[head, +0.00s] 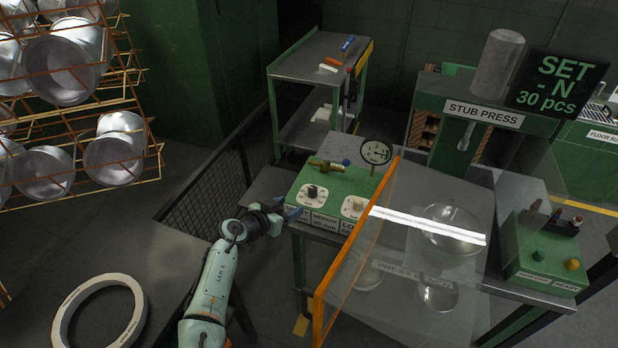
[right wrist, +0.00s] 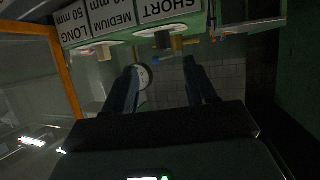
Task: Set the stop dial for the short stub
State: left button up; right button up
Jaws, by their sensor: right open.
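The green dial box (head: 335,200) stands on the press bench. Its left white dial has a dark knob (head: 312,191); its right white dial has a pale knob (head: 354,205). I cannot read the dial settings. Labels below the dials include a SHORT label (right wrist: 170,10) in the right wrist view, beside MEDIUM and LONG, seen upside down. My right gripper (head: 289,212) is at the box's left front corner. In the right wrist view its two fingers (right wrist: 163,80) are apart, with a knob (right wrist: 163,41) beyond the gap, not held. My left gripper is not in view.
An orange-edged clear guard (head: 350,250) stands right of the box. A round gauge (head: 376,152) rises behind it. The stub press (head: 483,113) is at the back, beside a sign reading "SET - N 30 pcs" (head: 557,82). A pot rack (head: 75,100) is at left.

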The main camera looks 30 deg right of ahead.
aim_at(312, 187)
jog(key=p+x, duration=0.1)
jog(key=x, duration=0.3)
jog(key=r+p+x, duration=0.1)
jog(key=p+x, duration=0.1)
jog(key=x, duration=0.2)
jog(key=w+r+p+x, duration=0.1)
jog(key=x, duration=0.3)
jog(key=shift+w+d+f+p, duration=0.2)
jog(key=shift+d+p, duration=0.2)
jog(key=shift+d, duration=0.15)
jog(key=shift+w+d+f, duration=0.1)
jog(key=shift+d+f, duration=0.1)
jog(key=shift+d, duration=0.15)
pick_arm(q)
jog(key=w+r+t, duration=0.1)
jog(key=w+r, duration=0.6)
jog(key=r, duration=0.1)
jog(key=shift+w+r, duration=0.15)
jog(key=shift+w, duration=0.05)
pick_arm(e)
jog(key=c, duration=1)
